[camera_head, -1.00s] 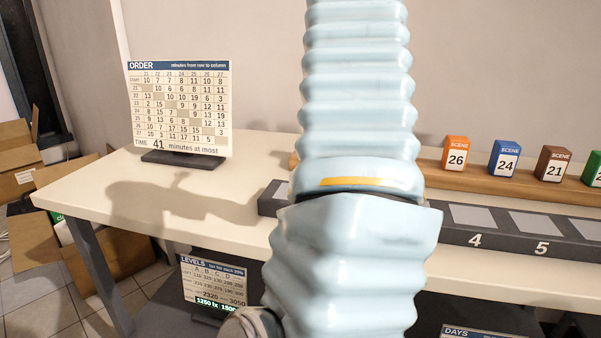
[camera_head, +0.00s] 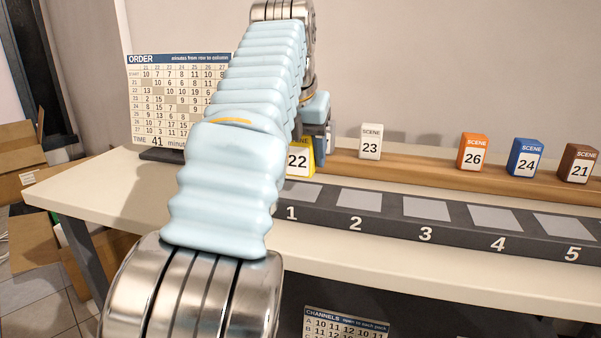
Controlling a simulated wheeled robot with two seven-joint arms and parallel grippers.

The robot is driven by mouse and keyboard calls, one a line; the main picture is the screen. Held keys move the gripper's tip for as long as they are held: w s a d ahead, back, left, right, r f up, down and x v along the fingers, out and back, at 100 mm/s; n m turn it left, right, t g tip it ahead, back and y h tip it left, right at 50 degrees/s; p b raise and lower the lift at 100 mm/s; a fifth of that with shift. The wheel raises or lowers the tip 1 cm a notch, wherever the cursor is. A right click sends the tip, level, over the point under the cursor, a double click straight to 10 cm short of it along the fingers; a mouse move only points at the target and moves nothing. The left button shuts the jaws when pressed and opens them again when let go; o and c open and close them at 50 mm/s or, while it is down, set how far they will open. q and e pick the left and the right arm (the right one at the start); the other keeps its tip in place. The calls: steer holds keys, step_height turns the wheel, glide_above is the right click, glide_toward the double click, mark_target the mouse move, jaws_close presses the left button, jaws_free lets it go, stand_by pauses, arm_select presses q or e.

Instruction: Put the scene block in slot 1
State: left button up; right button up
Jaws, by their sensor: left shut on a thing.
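The yellow scene block marked 22 (camera_head: 299,163) is partly hidden behind my left arm. My left gripper (camera_head: 318,144) is shut on it, pointing down, with its fingers partly hidden. The block shows in front of the wooden ledge, just above and behind slot 1 (camera_head: 302,191). I cannot tell whether it touches anything below. Slot 1 is a pale square in the dark strip, partly covered by my arm on its left, and its visible part is bare. My right gripper is not in view.
The wooden ledge (camera_head: 420,167) behind the strip (camera_head: 385,227) holds a white block 23 (camera_head: 370,142), orange 26 (camera_head: 473,151), blue 24 (camera_head: 525,157) and brown 21 (camera_head: 578,162). Slots 2 to 5 look empty. An order board (camera_head: 165,95) stands at the left, partly behind my arm.

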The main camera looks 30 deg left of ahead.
mark_target(300, 166)
arm_select(q)
steer(key=f, duration=0.1)
steer(key=f+b, duration=0.1)
steer(key=f, duration=0.1)
steer(key=shift+w+a, duration=0.1)
steer(key=shift+a, duration=0.1)
steer(key=shift+f, duration=0.35)
steer(key=shift+f, duration=0.15)
steer(key=o, duration=1.1)
steer(key=shift+r, duration=0.45)
steer(key=p+v, duration=0.3)
steer(key=v, duration=0.8)
steer(key=shift+r, duration=0.25)
